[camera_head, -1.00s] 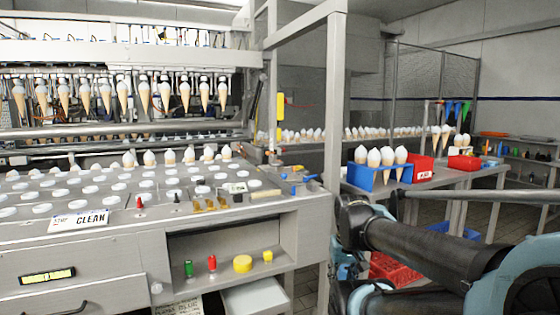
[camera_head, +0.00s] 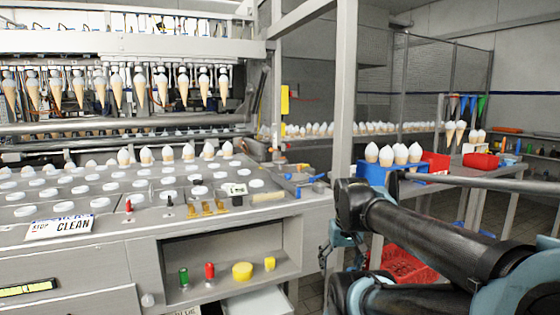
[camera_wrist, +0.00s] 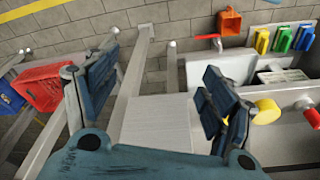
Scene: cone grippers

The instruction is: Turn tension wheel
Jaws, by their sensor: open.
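I cannot tell for sure which part is the tension wheel. A round yellow piece (camera_head: 242,271) sits on the open shelf under the machine's top, with a smaller yellow piece (camera_head: 270,263) to its right. In the wrist view a yellow knob-like piece (camera_wrist: 266,111) shows to the right of my gripper (camera_wrist: 155,90). The gripper's dark blue fingers are spread wide with nothing between them; they are apart from the yellow piece. In the head view, part of the gripper shows low beside the machine's right end, partly hidden by my arm.
The machine top (camera_head: 105,228) carries white caps and a CLEAN sign (camera_head: 60,227). Green (camera_head: 183,277) and red (camera_head: 210,272) pieces stand on the shelf. A blue cone box (camera_head: 374,173) stands on the right table. A red crate (camera_head: 405,262) lies below it. A post (camera_head: 343,100) rises close by.

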